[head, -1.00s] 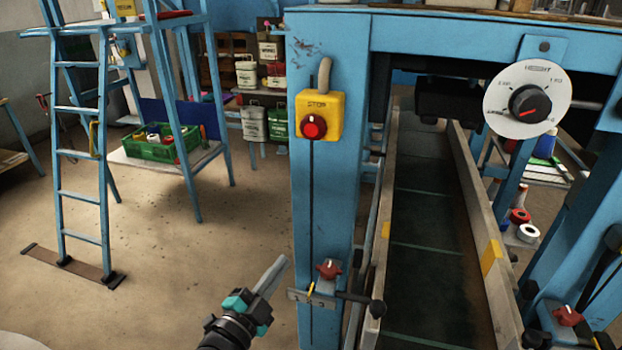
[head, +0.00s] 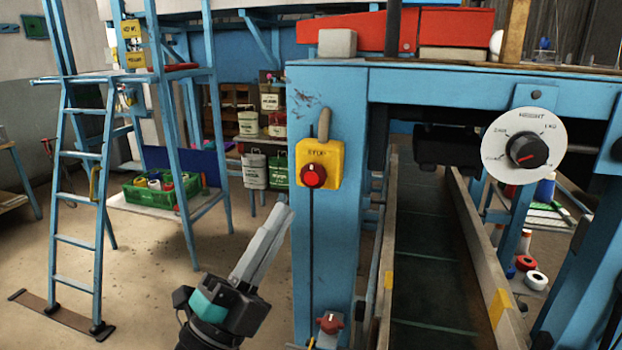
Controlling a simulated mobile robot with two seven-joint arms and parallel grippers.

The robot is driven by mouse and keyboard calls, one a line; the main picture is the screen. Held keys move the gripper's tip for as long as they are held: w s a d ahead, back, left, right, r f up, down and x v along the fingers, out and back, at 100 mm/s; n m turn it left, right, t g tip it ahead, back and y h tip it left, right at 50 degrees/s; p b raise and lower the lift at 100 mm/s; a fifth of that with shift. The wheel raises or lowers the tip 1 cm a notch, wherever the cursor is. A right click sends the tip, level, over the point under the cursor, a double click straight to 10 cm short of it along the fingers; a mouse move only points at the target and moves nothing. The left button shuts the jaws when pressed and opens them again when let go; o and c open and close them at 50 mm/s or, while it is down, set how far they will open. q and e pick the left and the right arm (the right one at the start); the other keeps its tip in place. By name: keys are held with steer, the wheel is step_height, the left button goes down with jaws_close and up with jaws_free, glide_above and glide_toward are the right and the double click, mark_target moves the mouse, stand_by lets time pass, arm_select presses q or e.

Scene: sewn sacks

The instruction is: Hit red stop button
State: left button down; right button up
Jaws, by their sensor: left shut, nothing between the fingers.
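The red stop button (head: 313,175) sits on a yellow box (head: 333,160) marked STOP, fixed to the front of a blue machine post (head: 335,240). My left gripper (head: 283,215) comes up from the bottom, with its grey fingers pointing up and right. The fingers are together with nothing between them. In the picture the fingertips are below and left of the button, with a visible gap. How far they are from it in depth, I cannot tell. My right gripper is not in view.
A round white height dial (head: 530,130) hangs at the right.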

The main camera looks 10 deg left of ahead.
arm_select(q)
steer(key=b, duration=0.2)
glide_toward(315, 168)
step_height(315, 168, up, 4)
steer(key=d, duration=0.2)
steer(key=shift+w+a, duration=0.1)
steer(key=shift+w, duration=1)
stand_by(0.8)
steer(key=shift+w, duration=0.4)
steer(key=shift+w, duration=0.5)
stand_by(0.7)
steer(key=shift+s+p, duration=0.3)
steer(key=shift+s, duration=0.65)
